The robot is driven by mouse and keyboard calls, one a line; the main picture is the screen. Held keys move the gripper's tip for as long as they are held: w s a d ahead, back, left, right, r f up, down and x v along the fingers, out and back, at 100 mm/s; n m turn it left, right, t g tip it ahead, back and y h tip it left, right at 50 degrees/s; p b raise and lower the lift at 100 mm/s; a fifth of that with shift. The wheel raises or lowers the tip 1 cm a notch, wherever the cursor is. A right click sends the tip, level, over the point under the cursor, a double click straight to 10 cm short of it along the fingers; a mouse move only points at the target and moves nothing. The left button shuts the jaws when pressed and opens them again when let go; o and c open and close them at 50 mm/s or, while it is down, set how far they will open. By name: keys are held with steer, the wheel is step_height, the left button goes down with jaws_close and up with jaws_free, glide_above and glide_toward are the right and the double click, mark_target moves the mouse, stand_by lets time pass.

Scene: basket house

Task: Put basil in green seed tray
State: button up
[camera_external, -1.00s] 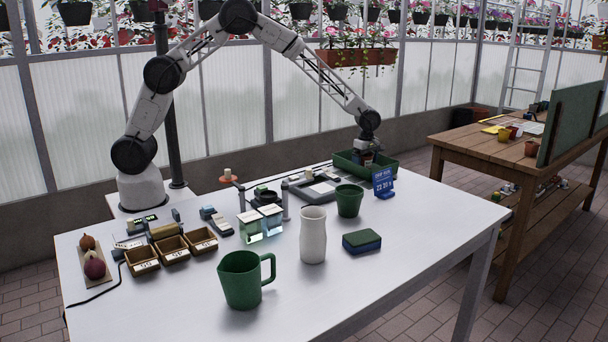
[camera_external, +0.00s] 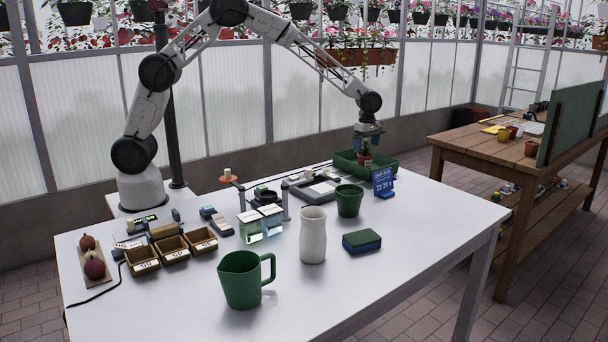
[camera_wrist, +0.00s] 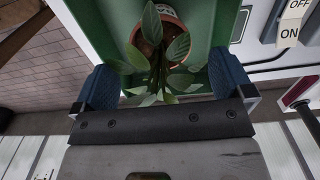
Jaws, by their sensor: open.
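The basil (camera_wrist: 165,55) is a leafy green plant in a small terracotta pot (camera_wrist: 172,18). In the wrist view it is inside the green seed tray (camera_wrist: 105,14). In the external view the basil's pot (camera_external: 365,158) shows within the green seed tray (camera_external: 408,164) at the table's back right. My gripper (camera_external: 368,138) is above the tray, over the plant. In the wrist view its two blue fingers (camera_wrist: 165,85) are wide apart, on either side of the leaves and clear of the pot. The pot's bottom is hidden by the tray wall and leaves.
A blue sign (camera_external: 383,182) and a dark green pot (camera_external: 349,200) stand in front of the tray. A white vase (camera_external: 312,236), a green jug (camera_external: 241,280) and a sponge (camera_external: 361,241) are nearer the front. A switch panel (camera_wrist: 291,30) sits beside the tray.

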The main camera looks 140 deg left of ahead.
mark_target(365, 155)
steer(key=shift+r, duration=2.5)
steer(key=w+d+r+m, duration=0.3)
steer(key=d+r, duration=0.1)
steer(key=d, duration=0.4)
steer(key=w+d+r+m, duration=0.2)
steer(key=w+d+r, duration=0.15)
steer(key=d, duration=0.35)
steer(key=w+d+r+m, duration=0.2)
steer(key=d+r+m, duration=0.15)
steer(key=d, duration=0.45)
steer(key=d+r+m+t, duration=0.1)
steer(key=d+r+m, duration=0.3)
steer(key=d, duration=0.8)
steer(key=d+r+m, duration=0.4)
steer(key=d, duration=0.7)
steer(key=s+d+r+m+t, duration=0.1)
steer(key=s+d+m, duration=0.35)
steer(key=d, duration=0.55)
steer(key=s+d+r+m, duration=0.1)
steer(key=s+d+m, duration=0.4)
steer(key=d, duration=0.5)
steer(key=s+d+f+m, duration=0.2)
steer(key=s+d+m, duration=0.3)
steer(key=s+d, duration=0.2)
steer(key=s+d+f+m, duration=0.2)
steer(key=s+d+m, duration=0.3)
steer(key=s, duration=0.5)
steer(key=shift+s+d+t, duration=0.25)
steer(key=shift+d+t, duration=0.05)
steer(key=shift+d, duration=0.9)
